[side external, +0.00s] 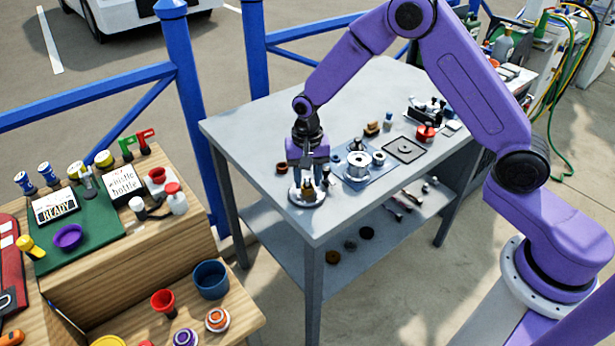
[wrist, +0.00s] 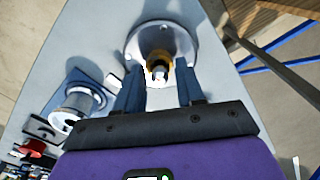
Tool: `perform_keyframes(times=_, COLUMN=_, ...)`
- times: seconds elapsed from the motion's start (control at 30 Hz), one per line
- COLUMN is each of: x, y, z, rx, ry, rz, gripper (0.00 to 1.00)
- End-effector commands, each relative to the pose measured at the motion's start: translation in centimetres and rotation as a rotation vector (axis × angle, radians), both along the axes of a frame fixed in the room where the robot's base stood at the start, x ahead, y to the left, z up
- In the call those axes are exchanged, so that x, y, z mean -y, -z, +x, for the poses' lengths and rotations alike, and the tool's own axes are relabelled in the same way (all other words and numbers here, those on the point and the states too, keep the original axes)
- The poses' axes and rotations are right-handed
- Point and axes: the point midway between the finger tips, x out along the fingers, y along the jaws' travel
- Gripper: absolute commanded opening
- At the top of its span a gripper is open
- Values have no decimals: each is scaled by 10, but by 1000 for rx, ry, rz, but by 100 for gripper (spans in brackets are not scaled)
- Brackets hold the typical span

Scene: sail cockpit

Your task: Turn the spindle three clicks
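The spindle (wrist: 159,70) is a small upright post with a brass-coloured collar and a pale tip. It stands on a round silver flanged base (wrist: 146,40), which also shows near the grey table's front corner in the side view (side external: 297,198). My gripper (wrist: 159,68) is directly over the base, pointing down. Its two dark fingers are apart, one on each side of the spindle, and I see no clear contact. In the side view my gripper (side external: 309,182) hides part of the spindle.
A silver cylindrical fixture (side external: 357,163) on a blue plate stands right of the base. A small brown cup (side external: 282,168) is close on the left. A dark square tray (side external: 404,149) and a red part (side external: 425,133) lie further right. The table's back left is clear.

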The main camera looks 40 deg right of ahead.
Motion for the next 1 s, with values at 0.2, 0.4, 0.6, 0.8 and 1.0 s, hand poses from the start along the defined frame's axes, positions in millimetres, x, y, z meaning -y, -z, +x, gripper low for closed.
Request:
perform_keyframes(times=0.2, x=0, y=0, z=0, rx=0, ry=0, rz=0, gripper=40)
perform_keyframes(times=0.4, x=0, y=0, z=0, rx=0, ry=0, rz=0, gripper=40)
perform_keyframes(times=0.6, x=0, y=-1, z=0, rx=0, ry=0, rz=0, gripper=40)
perform_keyframes(times=0.8, x=0, y=-4, z=0, rx=0, ry=0, rz=0, gripper=40)
perform_keyframes(times=1.0, x=0, y=-5, z=0, rx=-1, ry=0, rz=0, gripper=40)
